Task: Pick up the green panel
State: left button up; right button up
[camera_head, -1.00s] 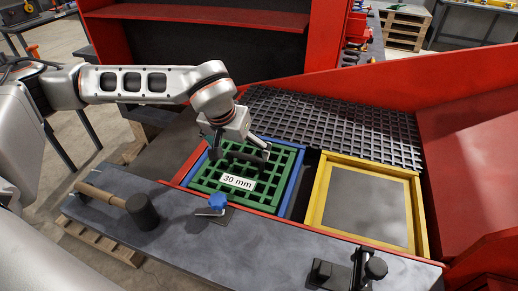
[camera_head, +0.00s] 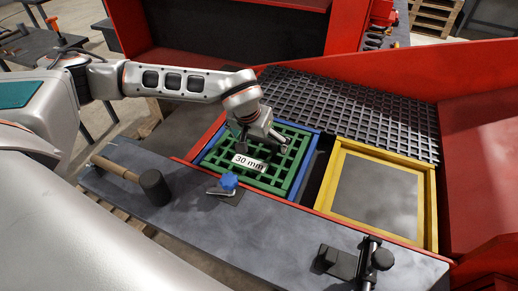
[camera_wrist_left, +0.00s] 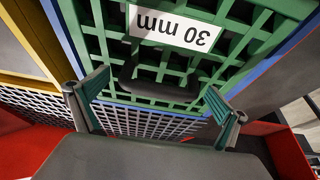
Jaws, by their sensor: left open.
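The green panel (camera_head: 285,181) is a square lattice with a white "30 mm" label. It lies in a blue frame (camera_head: 305,168) on the near side of the red machine. My left gripper (camera_head: 262,141) is over the panel, pointing down, and partly covers it. In the left wrist view, the gripper (camera_wrist_left: 158,98) is open, with one finger on each side of the panel's black handle (camera_wrist_left: 160,88). Nothing is gripped. I cannot tell whether the fingers touch the panel. My right gripper is not in view.
A yellow frame (camera_head: 328,180) around a grey plate lies to the right. A dark sloped grid (camera_head: 345,110) is behind. A mallet (camera_head: 154,187), a blue-knobbed clamp (camera_head: 228,182) and a black clamp (camera_head: 340,262) are on the grey front ledge. Red walls rise behind and right.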

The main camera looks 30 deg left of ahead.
pick_arm(q)
jog(key=c, duration=1.6)
jog(key=shift+w+r, duration=0.1)
jog(key=c, duration=0.5)
jog(key=shift+r, duration=0.1)
